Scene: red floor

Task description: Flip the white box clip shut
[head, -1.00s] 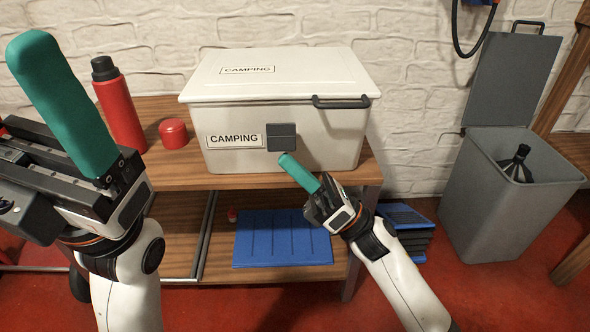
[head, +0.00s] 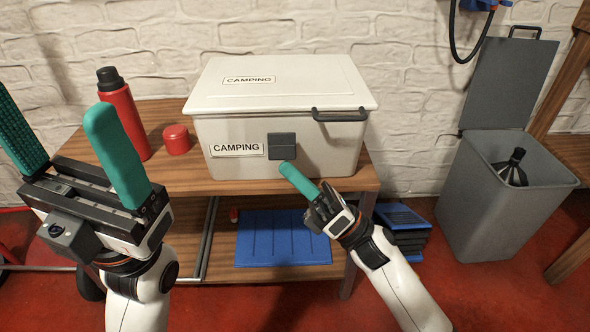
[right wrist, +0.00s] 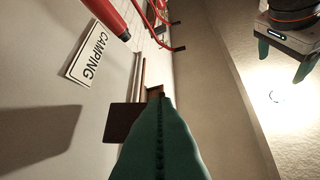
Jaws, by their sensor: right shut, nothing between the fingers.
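The white box (head: 235,101) with a closed lid stands on the wooden bench. Its dark grey clip (head: 282,146) is on the front face, right of the CAMPING label. My right gripper (head: 287,168) is shut and empty, its teal fingertips just below the clip's lower edge. In the right wrist view the shut fingers (right wrist: 160,108) lie beside the dark clip (right wrist: 125,122); I cannot tell whether they touch it. My left gripper (head: 52,112) is open and empty, to the left in front of the bench.
A red flask (head: 122,112) and red cup (head: 176,139) stand left of the box. The box's dark handle (head: 340,115) is at the front right of the lid. A blue slatted panel (head: 283,238) is on the lower shelf. A grey bin (head: 500,200) stands at right.

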